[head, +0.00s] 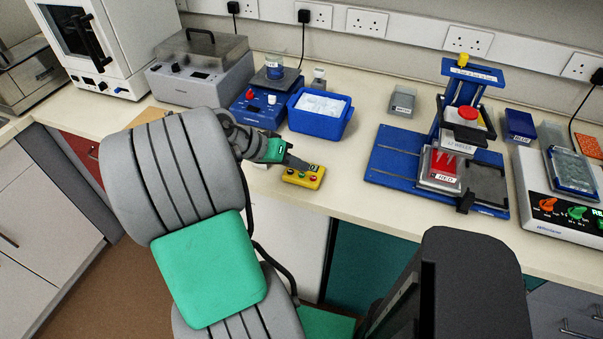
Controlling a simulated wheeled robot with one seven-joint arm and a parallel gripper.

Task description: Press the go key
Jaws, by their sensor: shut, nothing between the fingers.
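A small yellow control box (303,177) sits near the front edge of the bench. It carries small red and green buttons and a dark patch with markings at its upper right corner; the lettering is too small to read, so I cannot tell which button is the go key. My gripper (308,167) is shut and empty, reaching in from the left. Its tip is over or just behind the box's back edge. I cannot tell whether it touches the box, and it hides part of the back edge.
A blue ice tub (320,122) and a blue stirrer (257,105) stand behind my gripper. The bench (345,185) is clear between box and stand.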

